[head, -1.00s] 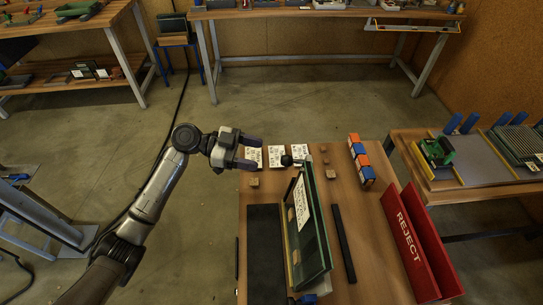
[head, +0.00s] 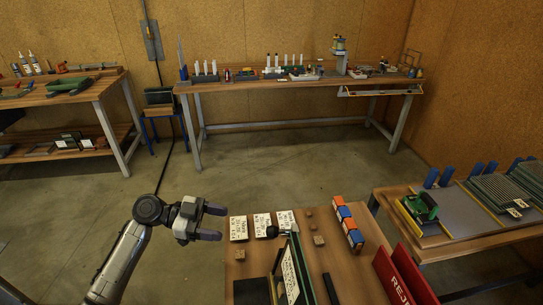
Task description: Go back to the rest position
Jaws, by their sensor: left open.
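My left gripper (head: 212,222) is open and empty, with its two dark fingers apart and pointing right. It is at the left edge of the wooden table (head: 337,262), next to the leftmost white label card. The glass frame (head: 291,266) stands tilted on the table at the bottom of the head view, with a white label on its face and a black knob (head: 272,231) at its top. The gripper is apart from the frame. The lower part of the frame is cut off by the picture edge. My right gripper is not in view.
Several white cards (head: 262,225), small wooden blocks (head: 318,240) and a row of blue and orange boxes (head: 347,224) lie on the table. A red REJECT bin (head: 402,278) stands at right. A side table (head: 465,240) is beyond it. Open floor lies behind the table.

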